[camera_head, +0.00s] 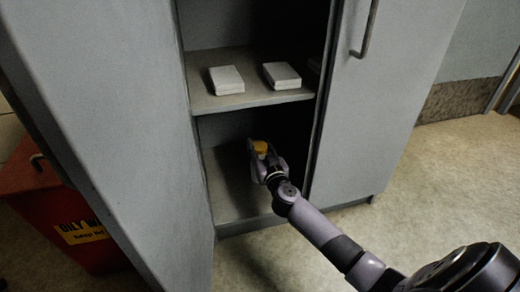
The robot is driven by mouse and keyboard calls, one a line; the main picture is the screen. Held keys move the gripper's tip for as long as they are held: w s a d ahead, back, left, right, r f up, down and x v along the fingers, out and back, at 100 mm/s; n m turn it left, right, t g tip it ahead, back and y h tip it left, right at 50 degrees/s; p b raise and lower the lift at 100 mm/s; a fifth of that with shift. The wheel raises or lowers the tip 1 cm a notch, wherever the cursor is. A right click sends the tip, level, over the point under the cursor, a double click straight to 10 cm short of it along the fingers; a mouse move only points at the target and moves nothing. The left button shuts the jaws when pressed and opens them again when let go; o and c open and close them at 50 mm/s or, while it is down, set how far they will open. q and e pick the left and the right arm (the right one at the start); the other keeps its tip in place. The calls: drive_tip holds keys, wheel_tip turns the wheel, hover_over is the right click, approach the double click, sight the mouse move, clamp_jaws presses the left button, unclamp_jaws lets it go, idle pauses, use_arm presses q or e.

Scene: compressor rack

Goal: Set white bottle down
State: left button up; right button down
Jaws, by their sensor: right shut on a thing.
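My right gripper (259,158) reaches into the lower compartment of the grey cabinet (249,220). It is shut on a bottle, of which a yellow-orange cap (260,146) shows at the fingertips. The body of the white bottle is mostly hidden by the gripper and the shade, so I cannot tell whether its base touches the cabinet floor. My left gripper is not in view.
Two white boxes (226,79) (282,75) lie on the shelf (248,98) above. The left door (120,130) stands open; the right door (385,100) flanks the opening. A red oily waste bin (50,205) stands at left. Cabinet floor around my gripper looks clear.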

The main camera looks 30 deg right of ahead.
drive_tip(key=shift+f, duration=0.1)
drive_tip(key=c, duration=1)
unclamp_jaws()
drive_tip(key=shift+s, duration=0.3)
drive_tip(key=p+v, duration=0.5)
drive_tip(key=v, duration=0.6)
drive_tip(key=shift+s, duration=0.25)
drive_tip(key=shift+a+r, duration=0.1)
drive_tip(key=shift+r, duration=0.1)
